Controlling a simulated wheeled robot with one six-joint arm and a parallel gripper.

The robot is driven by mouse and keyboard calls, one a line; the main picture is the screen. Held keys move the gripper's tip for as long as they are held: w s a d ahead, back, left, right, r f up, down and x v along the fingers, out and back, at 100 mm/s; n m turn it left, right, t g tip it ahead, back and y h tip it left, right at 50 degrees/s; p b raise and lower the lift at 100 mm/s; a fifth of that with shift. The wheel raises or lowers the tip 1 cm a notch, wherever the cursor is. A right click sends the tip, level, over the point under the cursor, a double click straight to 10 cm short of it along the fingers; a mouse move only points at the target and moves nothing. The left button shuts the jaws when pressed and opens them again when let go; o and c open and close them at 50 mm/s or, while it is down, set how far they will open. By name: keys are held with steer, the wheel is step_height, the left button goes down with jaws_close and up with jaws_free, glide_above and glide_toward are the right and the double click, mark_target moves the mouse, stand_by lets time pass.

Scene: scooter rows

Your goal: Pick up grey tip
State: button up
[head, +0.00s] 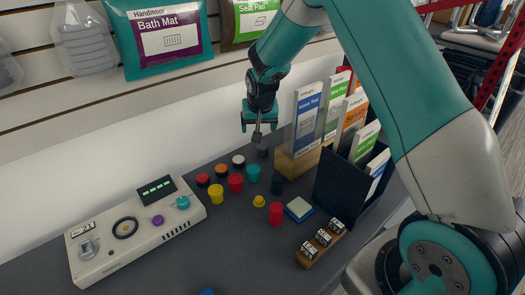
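My gripper (259,124) is at the back of the counter, pointing down, with its two teal fingers apart. A slim grey piece (257,134) shows between the fingers and reaches a little below them. I cannot tell whether it is the grey tip or a part of my gripper, and I see no finger pressed against it. A dark grey round piece (263,151) lies just below, at the back end of a row of small caps, partly hidden by the grey piece.
Red, orange, white, yellow and teal caps stand left of and below my gripper. A white control box (138,232) lies at the left. A wooden card holder (297,165) and a black box (337,185) stand close on the right. Bagged goods hang on the wall behind.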

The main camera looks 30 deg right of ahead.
step_height(320, 180, down, 3)
steer(key=w+d, duration=0.2)
glide_above(263, 145)
steer(key=s+a, duration=0.1)
steer(key=s, duration=0.2)
steer(key=shift+m+h, duration=0.4)
steer(key=f, duration=0.4)
steer(key=f+p, duration=0.1)
steer(key=shift+w+a+f, duration=0.2)
steer(key=shift+w+f, duration=0.05)
steer(key=shift+f, duration=0.15)
steer(key=shift+p+x, duration=0.5)
steer(key=shift+x, duration=2.35)
steer(key=shift+w+d+r, duration=0.1)
steer(key=shift+w, duration=0.1)
steer(key=c, duration=1)
